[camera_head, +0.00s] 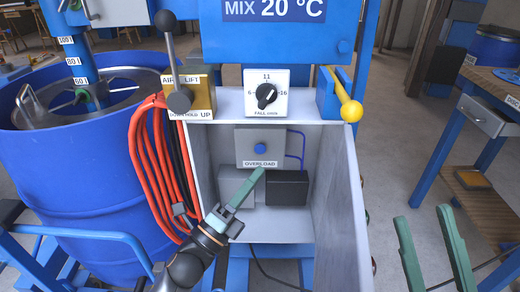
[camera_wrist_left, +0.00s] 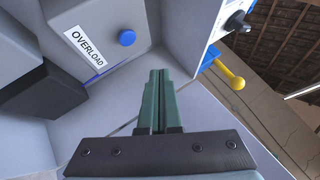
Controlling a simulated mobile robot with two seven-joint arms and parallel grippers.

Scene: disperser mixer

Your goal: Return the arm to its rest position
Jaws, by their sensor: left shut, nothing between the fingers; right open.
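My left gripper (camera_head: 258,176) is shut and empty. In the head view it reaches into the open grey cabinet (camera_head: 330,185), with its green fingertips just below the overload box (camera_head: 247,141) with its blue button (camera_head: 260,149). In the left wrist view the closed green fingers (camera_wrist_left: 159,75) point past the blue button (camera_wrist_left: 127,37), which is up and to the left of them; they appear apart from it. My right gripper (camera_head: 425,212) is open and empty at the lower right, with its two green fingers spread apart.
Around the cabinet are an air lift lever (camera_head: 168,30), orange hose coils (camera_head: 145,155), a dial (camera_head: 266,96) and a yellow-knobbed lever (camera_head: 350,109). A blue drum (camera_head: 100,195) stands left. A wooden table (camera_head: 490,84) stands right. Open floor lies between cabinet and table.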

